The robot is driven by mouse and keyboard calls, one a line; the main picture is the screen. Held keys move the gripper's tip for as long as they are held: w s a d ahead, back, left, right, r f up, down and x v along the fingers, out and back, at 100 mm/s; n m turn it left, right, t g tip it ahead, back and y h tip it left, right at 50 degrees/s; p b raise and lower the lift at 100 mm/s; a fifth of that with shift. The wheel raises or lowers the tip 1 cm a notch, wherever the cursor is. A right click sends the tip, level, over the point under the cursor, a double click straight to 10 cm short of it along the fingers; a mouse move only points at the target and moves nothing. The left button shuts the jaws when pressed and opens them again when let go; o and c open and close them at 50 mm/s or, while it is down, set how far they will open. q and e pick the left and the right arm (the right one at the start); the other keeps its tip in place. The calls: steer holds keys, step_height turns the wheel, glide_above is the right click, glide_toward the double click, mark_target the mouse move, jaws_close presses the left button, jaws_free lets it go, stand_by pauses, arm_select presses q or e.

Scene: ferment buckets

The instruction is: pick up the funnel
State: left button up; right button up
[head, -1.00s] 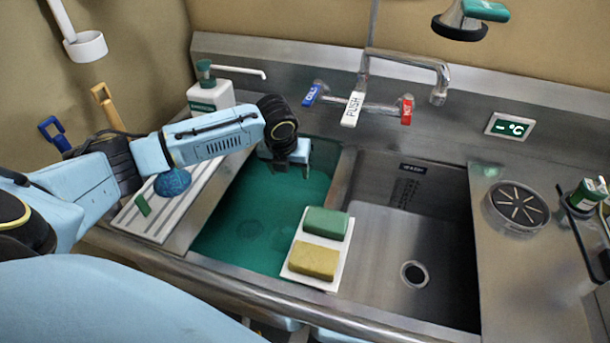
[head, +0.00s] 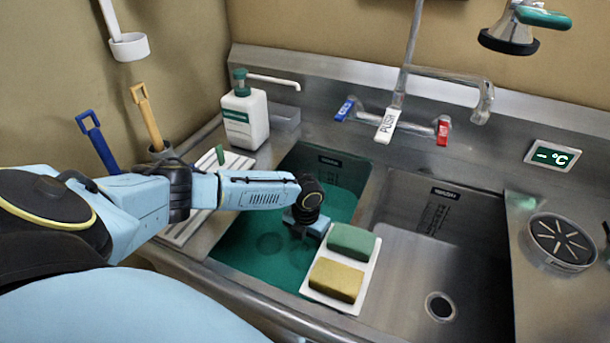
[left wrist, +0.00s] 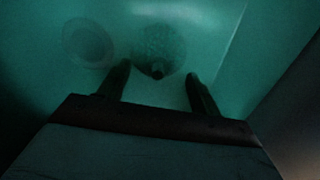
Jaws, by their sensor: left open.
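In the left wrist view, through murky green water, a rounded, mottled shape with a small dark tip (left wrist: 158,48) lies just beyond my fingertips. It looks like the funnel, but the murk keeps me from being sure. My left gripper (left wrist: 158,82) is open, its two dark fingers apart with nothing between them. In the head view my left gripper (head: 304,230) reaches down into the green-filled left basin (head: 335,185), its fingers hidden. The funnel cannot be made out clearly there. My right gripper is not in view.
A paler round shape (left wrist: 88,43) lies left of the mottled one underwater. A white tray with a green sponge (head: 351,241) and a yellow sponge (head: 336,280) sits close right of my gripper. The right basin (head: 410,265) is empty. A soap bottle (head: 245,118) stands behind.

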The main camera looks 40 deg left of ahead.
mark_target(305, 244)
arm_select(q)
step_height(305, 244, down, 4)
steer(key=shift+a+r, duration=0.1)
steer(key=shift+r, duration=0.15)
steer(key=c, duration=0.7)
